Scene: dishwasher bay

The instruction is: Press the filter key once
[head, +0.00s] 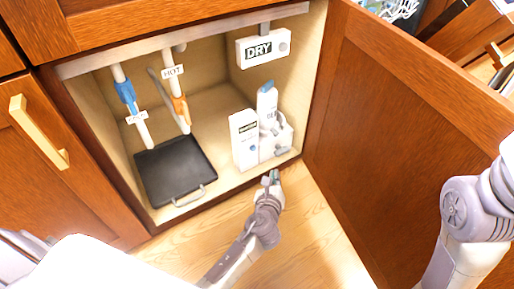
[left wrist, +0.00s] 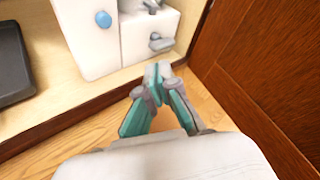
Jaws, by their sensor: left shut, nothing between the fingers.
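A white box (head: 245,150) with a dark label too small to read stands at the right front of the open cabinet. In the left wrist view, this box (left wrist: 88,50) has a round blue button (left wrist: 103,19) on its front. Beside it is a second white unit (head: 281,135) with a bottle in it and a grey knob, which also shows in the left wrist view (left wrist: 150,30). I cannot read which part is the filter key. My left gripper (head: 272,177) is shut and empty, just outside the cabinet's front edge; its fingertips (left wrist: 157,72) point towards the units and appear apart from them.
A white DRY box (head: 264,47) with a grey round button hangs above. A black tray (head: 176,168) lies at left under pipes with blue (head: 126,91) and orange (head: 181,108) valve handles. The open wooden door (head: 400,130) stands close to the right of my left gripper.

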